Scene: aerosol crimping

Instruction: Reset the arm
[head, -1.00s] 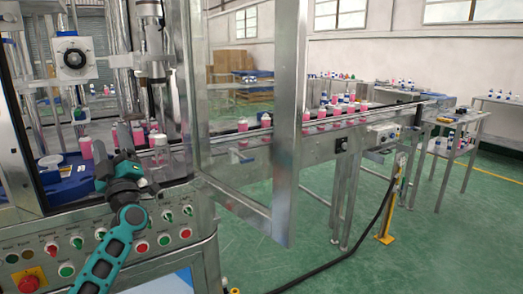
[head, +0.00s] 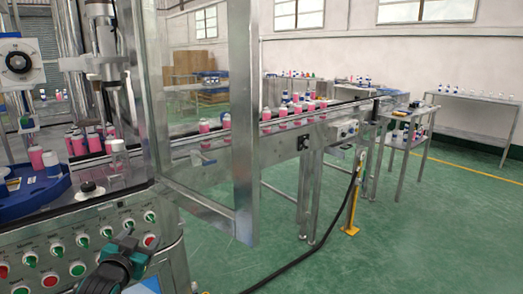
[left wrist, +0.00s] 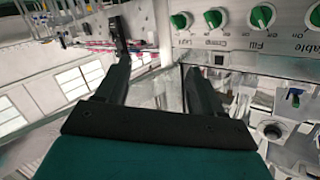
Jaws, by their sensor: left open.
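My left gripper (head: 122,256) is low in the head view, in front of the machine's button panel (head: 55,250). In the left wrist view its two dark fingers (left wrist: 152,62) stand apart with nothing between them. The panel, with green knobs, shows at the upper right of that view. No part of my right arm is in view.
The crimping machine holds a blue rotary fixture (head: 30,197) and several pink bottles (head: 52,163). A conveyor (head: 270,128) carries more bottles away to the right. An open glass door (head: 205,140) juts out from the machine. The green floor (head: 410,225) at right is clear.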

